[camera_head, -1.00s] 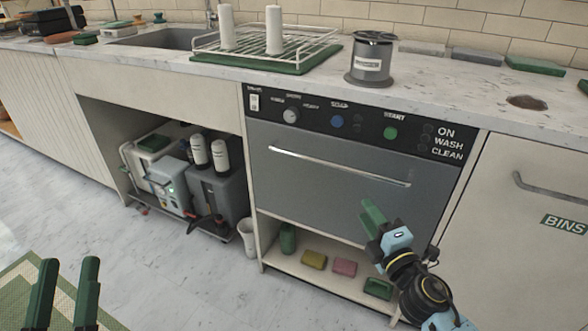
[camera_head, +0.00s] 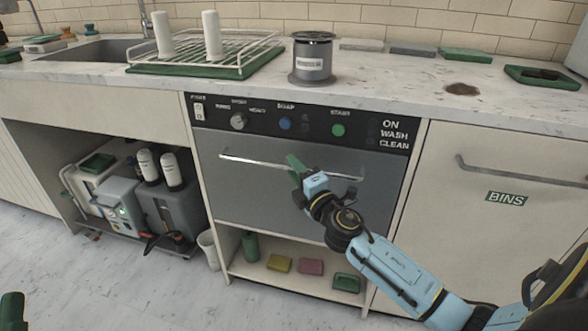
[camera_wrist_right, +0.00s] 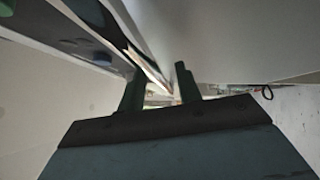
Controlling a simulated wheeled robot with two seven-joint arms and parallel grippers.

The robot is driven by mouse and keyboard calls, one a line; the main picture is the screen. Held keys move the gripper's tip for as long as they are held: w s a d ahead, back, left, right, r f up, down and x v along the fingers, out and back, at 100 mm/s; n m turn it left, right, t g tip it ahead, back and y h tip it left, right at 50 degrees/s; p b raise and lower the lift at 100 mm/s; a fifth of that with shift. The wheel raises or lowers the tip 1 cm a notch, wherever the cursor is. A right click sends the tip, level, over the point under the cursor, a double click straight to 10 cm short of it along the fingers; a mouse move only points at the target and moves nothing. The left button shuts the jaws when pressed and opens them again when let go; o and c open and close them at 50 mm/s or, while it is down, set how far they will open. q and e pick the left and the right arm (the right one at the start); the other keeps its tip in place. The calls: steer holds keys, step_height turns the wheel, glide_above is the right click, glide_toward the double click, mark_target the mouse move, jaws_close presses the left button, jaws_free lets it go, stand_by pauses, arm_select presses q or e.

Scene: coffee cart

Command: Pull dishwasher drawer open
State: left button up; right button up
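The dishwasher drawer (camera_head: 255,200) is a grey front panel under a black control strip, and it looks shut. Its silver bar handle (camera_head: 250,161) runs across the upper part of the panel. My right gripper (camera_head: 296,165) is at the handle, right of its middle, with green fingers at the bar. In the right wrist view my right gripper (camera_wrist_right: 160,90) has its two fingers apart, and the handle (camera_wrist_right: 148,62) runs toward the gap between them; contact cannot be told. Only a green piece of my left gripper (camera_head: 12,308) shows at the bottom left corner.
The counter (camera_head: 400,85) above holds a dish rack (camera_head: 205,55) and a grey canister (camera_head: 312,62). An open shelf below the drawer holds a green bottle (camera_head: 250,246) and sponges (camera_head: 279,263). The bins door (camera_head: 500,225) is on the right.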

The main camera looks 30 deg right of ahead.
steer(key=shift+w+r, duration=0.1)
steer(key=shift+w, duration=0.3)
jaws_close()
